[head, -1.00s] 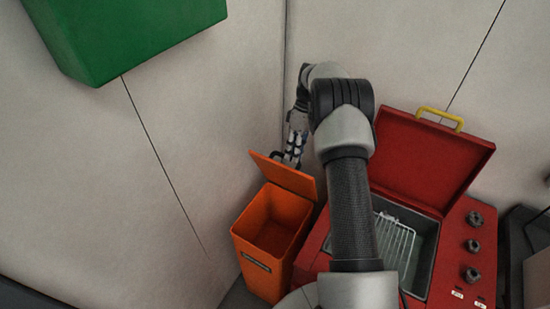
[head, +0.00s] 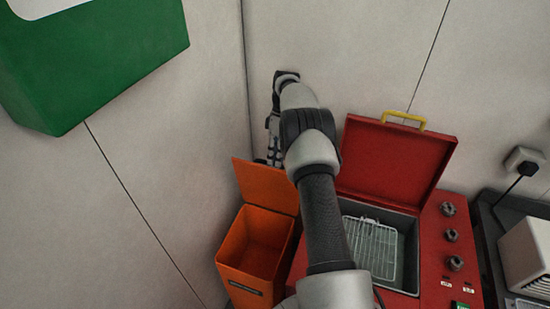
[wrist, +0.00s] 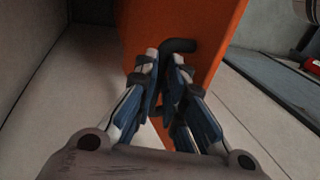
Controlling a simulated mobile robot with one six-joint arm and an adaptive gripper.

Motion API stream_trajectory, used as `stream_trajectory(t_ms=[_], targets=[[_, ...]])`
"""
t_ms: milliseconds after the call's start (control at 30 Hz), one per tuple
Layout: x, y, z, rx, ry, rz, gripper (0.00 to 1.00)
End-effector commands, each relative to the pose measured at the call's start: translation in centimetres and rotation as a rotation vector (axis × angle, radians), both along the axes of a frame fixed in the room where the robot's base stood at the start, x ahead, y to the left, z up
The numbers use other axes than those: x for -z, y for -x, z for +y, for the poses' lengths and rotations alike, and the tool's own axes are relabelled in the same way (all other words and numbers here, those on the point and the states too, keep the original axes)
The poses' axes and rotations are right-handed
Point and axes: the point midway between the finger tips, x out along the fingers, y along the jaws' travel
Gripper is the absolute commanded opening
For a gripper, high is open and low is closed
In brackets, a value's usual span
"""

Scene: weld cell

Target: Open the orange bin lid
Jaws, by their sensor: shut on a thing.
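The orange bin (head: 247,283) stands at the lower middle of the head view, its inside showing empty. Its orange lid (head: 265,186) is raised and stands steeply up at the bin's back edge. My gripper (head: 272,152) is behind the lid, partly hidden by my own arm and the lid. In the wrist view the lid (wrist: 208,40) fills the upper middle, with a dark bent handle (wrist: 180,46) on it. My gripper (wrist: 165,62) is shut on this handle there; the exact contact is partly hidden by the fingers.
A red box (head: 440,270) with a raised red lid (head: 395,160), yellow handle (head: 404,119) and wire rack (head: 370,248) stands right of the bin. A green box (head: 110,75) is on the left wall. Walls meet close behind my gripper.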

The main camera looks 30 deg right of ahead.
Motion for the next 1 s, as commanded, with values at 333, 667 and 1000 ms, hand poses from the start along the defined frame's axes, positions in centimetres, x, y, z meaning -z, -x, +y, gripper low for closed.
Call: stream_trajectory(t_ms=[333, 667, 1000], targets=[[2.3, 0.8, 0.1, 0.0, -0.007, 0.028, 0.28], [1.8, 0.8, 0.0, 0.001, -0.006, 0.026, 0.33], [-0.1, 0.7, -0.1, 0.002, -0.003, 0.023, 0.33]])
